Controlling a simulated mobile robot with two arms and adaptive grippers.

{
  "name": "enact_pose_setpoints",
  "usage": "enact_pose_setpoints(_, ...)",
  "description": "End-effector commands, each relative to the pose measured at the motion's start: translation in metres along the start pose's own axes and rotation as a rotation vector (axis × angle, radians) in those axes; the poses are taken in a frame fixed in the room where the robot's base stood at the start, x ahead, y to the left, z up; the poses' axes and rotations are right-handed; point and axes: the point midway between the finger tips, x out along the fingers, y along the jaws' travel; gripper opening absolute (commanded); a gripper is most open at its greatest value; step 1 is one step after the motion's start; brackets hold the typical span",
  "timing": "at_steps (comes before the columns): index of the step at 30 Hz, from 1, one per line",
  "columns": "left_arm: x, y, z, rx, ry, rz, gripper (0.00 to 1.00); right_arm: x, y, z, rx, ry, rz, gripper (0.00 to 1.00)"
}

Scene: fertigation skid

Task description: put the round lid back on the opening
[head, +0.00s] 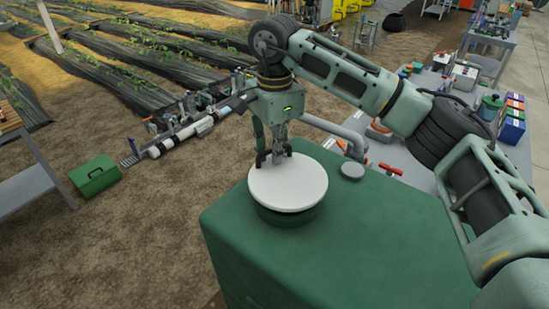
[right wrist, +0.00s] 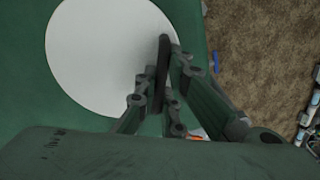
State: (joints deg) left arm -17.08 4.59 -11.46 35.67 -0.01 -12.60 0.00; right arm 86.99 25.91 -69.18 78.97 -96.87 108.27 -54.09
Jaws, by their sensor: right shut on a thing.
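The round white lid (head: 288,186) is flat and roughly level over the round green neck (head: 291,215) on top of the green tank (head: 350,252). The lid hides the opening, and I cannot tell whether it rests on the neck or hangs just above it. My right gripper (head: 273,156) points down and is shut on the lid's far rim. In the right wrist view the lid (right wrist: 108,52) lies to the left, with the fingers (right wrist: 165,72) at its edge. My left gripper is not in view.
A small grey cap (head: 352,170) and a red-handled valve (head: 390,170) are right of the lid. A grey pipe (head: 335,128) runs behind it. A green toolbox (head: 95,176) sits on the soil at left. The tank top in front of the neck is clear.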

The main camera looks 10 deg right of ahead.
Motion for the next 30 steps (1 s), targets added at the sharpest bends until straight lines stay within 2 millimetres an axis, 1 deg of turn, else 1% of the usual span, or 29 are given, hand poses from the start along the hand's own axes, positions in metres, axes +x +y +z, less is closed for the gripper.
enact_pose_setpoints(3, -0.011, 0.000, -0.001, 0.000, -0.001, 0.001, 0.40, 0.015, 0.001, 0.000, 0.000, 0.000, 0.006, 0.00)
enact_pose_setpoints(6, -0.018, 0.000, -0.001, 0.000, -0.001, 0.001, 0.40, 0.029, 0.001, 0.000, 0.000, 0.000, 0.004, 0.00)
enact_pose_setpoints(8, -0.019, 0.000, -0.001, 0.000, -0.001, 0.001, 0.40, 0.034, 0.001, 0.000, 0.000, -0.001, 0.002, 0.00)
enact_pose_setpoints(16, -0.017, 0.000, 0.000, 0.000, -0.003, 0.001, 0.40, 0.038, 0.001, 0.000, 0.000, 0.000, 0.000, 0.00)
enact_pose_setpoints(20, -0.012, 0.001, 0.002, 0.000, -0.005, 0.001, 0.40, 0.043, 0.001, 0.000, 0.000, 0.000, 0.000, 0.00)
enact_pose_setpoints(21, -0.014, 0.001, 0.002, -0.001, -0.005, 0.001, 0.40, 0.041, 0.001, 0.000, 0.000, 0.000, 0.000, 0.11)
enact_pose_setpoints(24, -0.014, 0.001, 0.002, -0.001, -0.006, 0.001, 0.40, 0.041, 0.001, 0.000, 0.000, 0.000, 0.001, 0.20)
enact_pose_setpoints(27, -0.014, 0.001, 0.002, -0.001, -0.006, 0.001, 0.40, 0.041, 0.001, 0.000, 0.000, 0.000, 0.001, 0.27)
enact_pose_setpoints(30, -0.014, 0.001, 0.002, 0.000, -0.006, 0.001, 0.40, 0.041, 0.001, 0.000, 0.000, 0.000, 0.001, 0.27)
